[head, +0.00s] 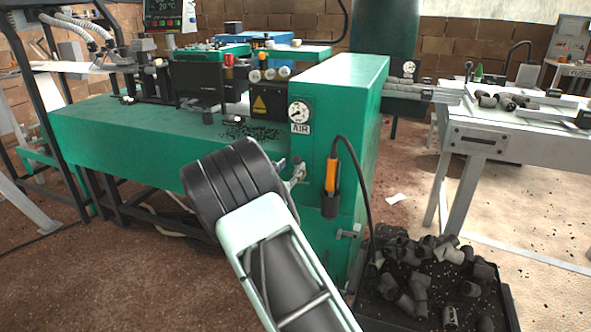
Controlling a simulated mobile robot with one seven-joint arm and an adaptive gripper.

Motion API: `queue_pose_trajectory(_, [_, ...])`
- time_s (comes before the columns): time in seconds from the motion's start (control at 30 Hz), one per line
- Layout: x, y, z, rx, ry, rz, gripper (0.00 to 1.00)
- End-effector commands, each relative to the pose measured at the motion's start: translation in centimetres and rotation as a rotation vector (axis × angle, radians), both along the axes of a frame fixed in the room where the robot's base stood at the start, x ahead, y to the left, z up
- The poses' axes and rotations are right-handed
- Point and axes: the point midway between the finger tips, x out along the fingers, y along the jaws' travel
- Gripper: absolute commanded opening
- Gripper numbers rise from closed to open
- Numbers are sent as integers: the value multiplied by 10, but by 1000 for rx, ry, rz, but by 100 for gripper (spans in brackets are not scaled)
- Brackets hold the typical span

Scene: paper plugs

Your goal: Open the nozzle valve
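The green machine (340,100) stands in the middle, with a tall cabinet at its right end. A dial gauge (299,112) sits on the cabinet's front above an "AIR" label (300,128). A black and orange air nozzle (331,180) hangs on the cabinet with a black hose. Small grey metal parts (296,172) show just right of my dark wrist; I cannot tell whether they are the nozzle valve. Another small grey fitting (348,233) sits lower on the cabinet. My arm reaches up from the bottom. My gripper cannot be made out, apparently hidden behind my wrist.
A black tray (508,305) of grey pipe fittings lies on the floor at lower right. A pale workbench (475,145) with more fittings stands at right. A black metal frame is at left. Floor between the cabinet and workbench is mostly clear, with a white paper (396,198).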

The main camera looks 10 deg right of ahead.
Motion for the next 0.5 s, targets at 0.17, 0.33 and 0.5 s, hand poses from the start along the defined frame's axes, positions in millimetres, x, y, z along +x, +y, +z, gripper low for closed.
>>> queue_pose_trajectory(0.17, [8,-6,0,0,-1,-2,38])
queue_pose_trajectory(0.33, [16,-9,0,0,-1,0,38])
queue_pose_trajectory(0.5, [23,-14,-1,0,-1,-1,38])
